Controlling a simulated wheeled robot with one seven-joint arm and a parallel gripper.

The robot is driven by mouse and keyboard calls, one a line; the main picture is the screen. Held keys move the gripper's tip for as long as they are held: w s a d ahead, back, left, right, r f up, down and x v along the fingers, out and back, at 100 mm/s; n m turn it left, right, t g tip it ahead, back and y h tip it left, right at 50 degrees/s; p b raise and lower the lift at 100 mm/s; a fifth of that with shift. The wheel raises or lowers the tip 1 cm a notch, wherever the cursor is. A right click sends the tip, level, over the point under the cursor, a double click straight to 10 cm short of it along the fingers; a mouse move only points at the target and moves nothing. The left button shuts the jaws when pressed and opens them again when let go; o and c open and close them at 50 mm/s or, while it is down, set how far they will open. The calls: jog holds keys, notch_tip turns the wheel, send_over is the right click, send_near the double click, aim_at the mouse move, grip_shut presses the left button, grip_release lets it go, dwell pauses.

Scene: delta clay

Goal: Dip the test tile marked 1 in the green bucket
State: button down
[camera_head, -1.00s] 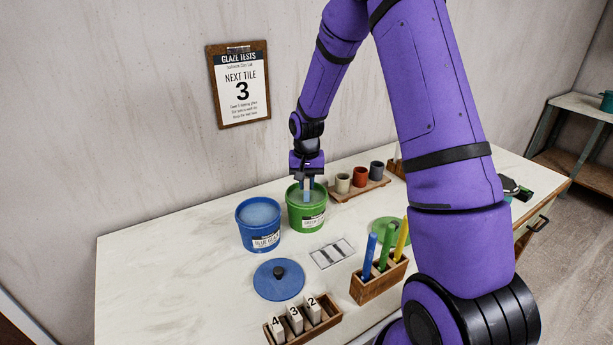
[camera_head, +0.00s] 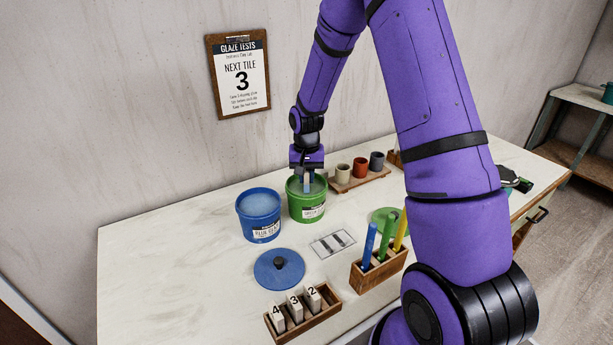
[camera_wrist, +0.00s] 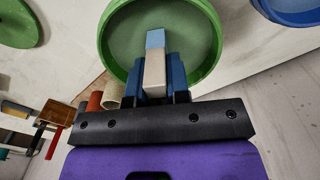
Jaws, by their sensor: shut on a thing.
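The green bucket (camera_head: 306,210) stands open against the back of the table, right of the blue bucket. My gripper (camera_head: 307,184) points down into its mouth, with the fingertips near or below the rim. In the wrist view my gripper (camera_wrist: 155,75) is shut on a pale test tile (camera_wrist: 155,68), whose far end is light blue. The tile is over the glaze inside the green bucket (camera_wrist: 112,62). Its number is hidden, and I cannot tell whether its end is under the surface. A wooden rack (camera_head: 305,328) holds tiles marked 4, 3 and 2.
The blue bucket (camera_head: 260,222) stands open close on the left. A blue lid (camera_head: 268,272), a strip mat (camera_head: 333,243) and a holder of coloured sticks (camera_head: 375,275) are in front. Small cups (camera_head: 360,168) stand right. A wall sign (camera_head: 241,80) reads "NEXT TILE 3".

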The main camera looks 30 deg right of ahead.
jog(key=shift+f, duration=0.5)
dwell(0.8)
dwell(1.3)
jog(key=shift+r, duration=2.9)
jog(key=shift+r, duration=0.1)
jog(key=shift+r, duration=1.4)
jog(key=shift+s, duration=0.1)
